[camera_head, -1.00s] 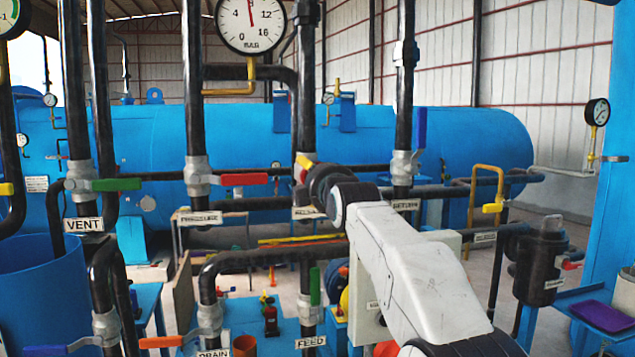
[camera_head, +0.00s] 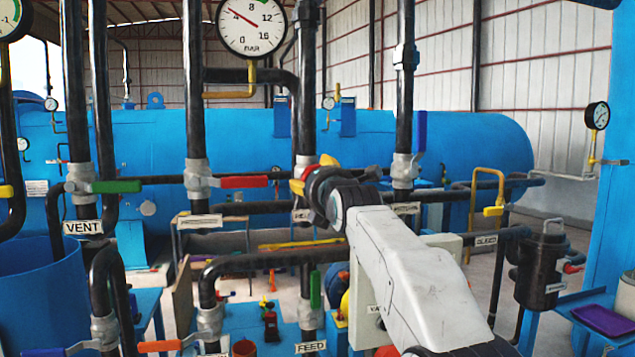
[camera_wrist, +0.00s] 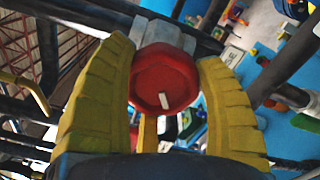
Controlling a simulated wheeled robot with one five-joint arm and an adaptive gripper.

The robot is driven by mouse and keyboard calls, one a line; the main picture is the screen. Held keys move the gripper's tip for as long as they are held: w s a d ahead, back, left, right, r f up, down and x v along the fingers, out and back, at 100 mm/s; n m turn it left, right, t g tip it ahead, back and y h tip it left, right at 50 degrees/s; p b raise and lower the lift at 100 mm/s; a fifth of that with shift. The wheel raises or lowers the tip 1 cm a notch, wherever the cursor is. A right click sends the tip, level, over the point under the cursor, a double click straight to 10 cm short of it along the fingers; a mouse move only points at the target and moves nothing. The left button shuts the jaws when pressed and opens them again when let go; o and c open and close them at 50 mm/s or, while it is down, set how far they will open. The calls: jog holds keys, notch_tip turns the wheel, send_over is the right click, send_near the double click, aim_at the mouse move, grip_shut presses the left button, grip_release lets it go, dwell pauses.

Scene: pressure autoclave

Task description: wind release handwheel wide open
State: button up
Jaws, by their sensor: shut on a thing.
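The release handwheel (camera_wrist: 163,75) is a small red, faceted knob with a white mark on its face, seen close up in the wrist view. My gripper (camera_wrist: 170,90) has its yellow, ribbed fingers on both sides of it, closed on its rim. In the head view, my gripper (camera_head: 313,175) reaches to the middle pipe, beside the partly covered label. The handwheel is mostly hidden there by my gripper and wrist. The round pressure gauge (camera_head: 252,27) above has its red needle near 4 on a scale to 16 bar.
A red lever (camera_head: 244,181) and a green lever (camera_head: 116,186) stand out from pipes to the left. A black horizontal pipe (camera_head: 270,259) runs below my gripper. The big blue vessel (camera_head: 450,140) lies behind.

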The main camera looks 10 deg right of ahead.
jog(key=n, duration=0.4)
jog(key=shift+f+n, duration=0.3)
jog(key=shift+f, duration=0.05)
jog(key=n, duration=0.4)
jog(key=shift+w+f, duration=0.1)
jog(key=shift+f, duration=0.15)
jog(key=shift+n, duration=0.4)
jog(key=o, duration=1.2)
jog(key=shift+r, duration=0.3)
jog(key=shift+s+r, duration=0.1)
jog(key=shift+s, duration=0.2)
